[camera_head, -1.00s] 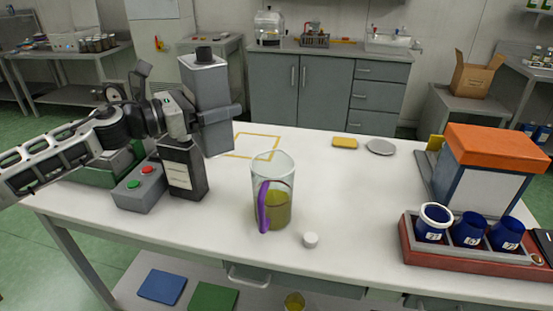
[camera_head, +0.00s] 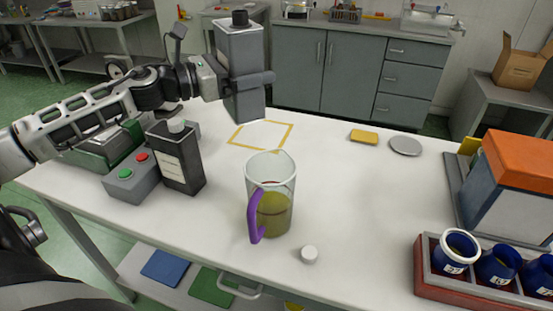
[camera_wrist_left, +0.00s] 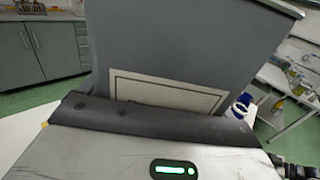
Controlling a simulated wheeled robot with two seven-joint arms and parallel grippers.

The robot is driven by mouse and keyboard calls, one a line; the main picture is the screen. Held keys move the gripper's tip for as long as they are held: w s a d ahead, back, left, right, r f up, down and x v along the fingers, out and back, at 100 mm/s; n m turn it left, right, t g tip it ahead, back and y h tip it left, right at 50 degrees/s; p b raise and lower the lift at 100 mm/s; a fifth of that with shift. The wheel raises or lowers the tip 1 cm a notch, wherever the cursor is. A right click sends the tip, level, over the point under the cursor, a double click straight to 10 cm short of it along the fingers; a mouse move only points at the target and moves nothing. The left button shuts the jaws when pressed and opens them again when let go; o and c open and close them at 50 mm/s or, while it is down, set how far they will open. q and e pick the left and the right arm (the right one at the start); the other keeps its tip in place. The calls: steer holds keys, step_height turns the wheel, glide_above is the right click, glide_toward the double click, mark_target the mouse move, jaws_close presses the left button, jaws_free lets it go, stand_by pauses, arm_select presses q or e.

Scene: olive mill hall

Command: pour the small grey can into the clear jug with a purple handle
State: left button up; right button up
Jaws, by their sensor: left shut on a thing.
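The grey can (camera_head: 240,52) with a black cap-like top is held roughly upright above the far part of the table. My left gripper (camera_head: 252,82) is shut around its lower half; the can's grey side and pale label fill much of the left wrist view (camera_wrist_left: 180,50). The clear jug (camera_head: 283,172) stands upright on the table, nearer than the can and apart from it. Its purple handle (camera_head: 255,217) faces front left. The jug holds yellow-green liquid (camera_head: 272,215). The can's opening is not visible. My right gripper is not in view.
A dark can (camera_head: 178,165) with a white cap and a button box (camera_head: 135,180) stand left. A white cap (camera_head: 309,254) lies near the jug. A yellow outline (camera_head: 238,130) marks the table behind. Blue cups in a red tray (camera_head: 425,270) stand right.

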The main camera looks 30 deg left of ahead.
mark_target(250, 101)
arm_select(q)
steer(key=shift+w+f, duration=0.2)
steer(key=shift+f, duration=0.3)
steer(key=shift+s+f, duration=0.2)
steer(key=shift+f, duration=0.3)
steer(key=shift+w+f, duration=0.1)
steer(key=shift+f, duration=2.3)
steer(key=shift+f, duration=0.15)
